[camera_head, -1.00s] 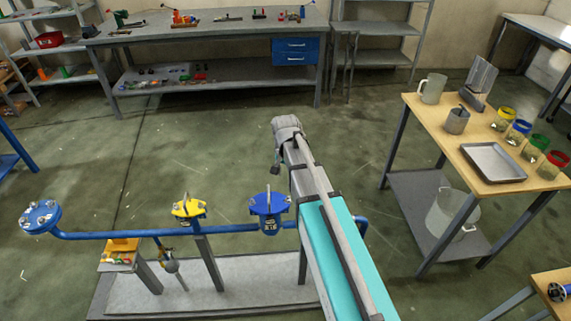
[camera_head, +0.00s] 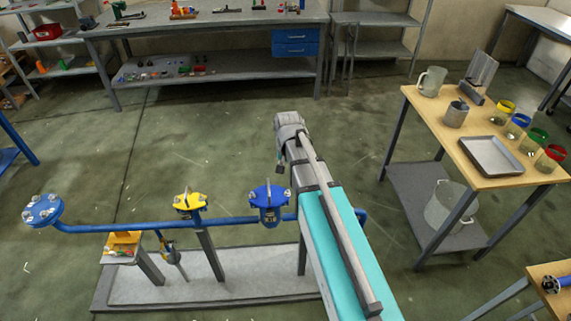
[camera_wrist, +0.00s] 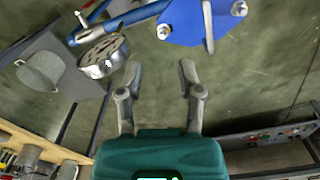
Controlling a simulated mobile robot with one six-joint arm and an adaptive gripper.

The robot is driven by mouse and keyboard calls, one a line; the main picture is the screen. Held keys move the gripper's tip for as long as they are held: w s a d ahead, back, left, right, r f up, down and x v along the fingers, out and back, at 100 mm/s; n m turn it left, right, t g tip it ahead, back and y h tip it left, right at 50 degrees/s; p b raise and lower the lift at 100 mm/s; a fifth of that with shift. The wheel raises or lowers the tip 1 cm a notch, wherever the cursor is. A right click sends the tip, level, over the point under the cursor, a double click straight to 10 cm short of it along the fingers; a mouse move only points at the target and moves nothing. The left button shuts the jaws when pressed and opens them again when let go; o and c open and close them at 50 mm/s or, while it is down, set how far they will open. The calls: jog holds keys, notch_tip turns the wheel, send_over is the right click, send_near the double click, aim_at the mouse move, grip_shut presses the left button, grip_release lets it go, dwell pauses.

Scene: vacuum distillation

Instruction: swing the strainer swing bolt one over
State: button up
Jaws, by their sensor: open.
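The strainer is a blue vessel with a blue lid (camera_head: 268,194) on the blue pipe, left of my arm. In the wrist view the blue lid (camera_wrist: 188,20) is at the top, with a grey bar across it and silver bolt heads near its edge. I cannot tell which bolt is number one. My gripper (camera_wrist: 160,70) is open and empty, with its two fingers apart below the lid in the wrist view. No contact with the lid is visible. In the head view my gripper is small and mostly hidden by my arm.
The blue pipe (camera_head: 120,226) also carries a yellow-topped fitting (camera_head: 189,202) and a blue end flange (camera_head: 43,210). A wooden-topped cart (camera_head: 440,105) stands right. Open floor lies behind the pipe.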

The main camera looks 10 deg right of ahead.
jog(key=s+n, duration=0.4)
jog(key=s, duration=0.8)
jog(key=shift+s+n, duration=0.25)
jog(key=shift+n, duration=0.15)
jog(key=shift+a, duration=0.1)
